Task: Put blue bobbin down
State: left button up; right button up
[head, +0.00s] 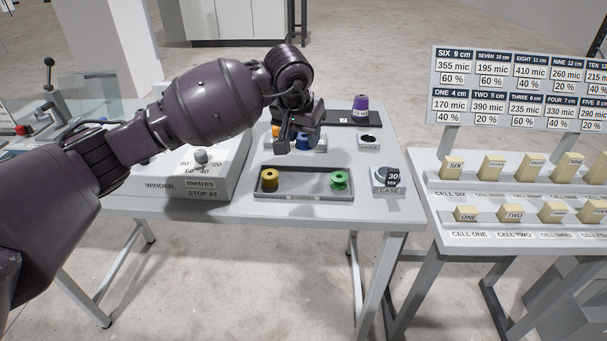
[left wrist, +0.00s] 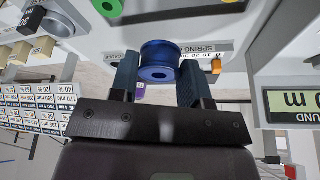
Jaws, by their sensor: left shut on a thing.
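My left gripper (head: 299,144) is shut on the blue bobbin (head: 303,141) over the white stand (head: 317,147) behind the tray. In the left wrist view the blue bobbin (left wrist: 159,60) sits between the two fingers of the left gripper (left wrist: 158,80). I cannot tell whether the bobbin touches the stand. The dark grey tray (head: 304,188) holds a yellow bobbin (head: 269,178) at its left and a green bobbin (head: 339,179) at its right, with bare floor between them. My right gripper is not in view.
A purple spool (head: 361,105) stands on a black strip at the back. The gauge (head: 368,142) and the case device (head: 388,178) are right of the tray. The winder (head: 205,175) is at left. An orange piece (head: 276,131) sits beside the gripper. Labelled cells fill the right bench.

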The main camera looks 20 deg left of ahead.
pick_arm(q)
send_over(305, 182)
jog(key=s, duration=0.1)
notch_tip(305, 182, down, 6)
jog(key=shift+s, duration=0.15)
jog(key=shift+f+b, duration=0.45)
jog(key=shift+f, duration=1.9)
jog(key=o, duration=1)
jog(key=shift+f, duration=0.1)
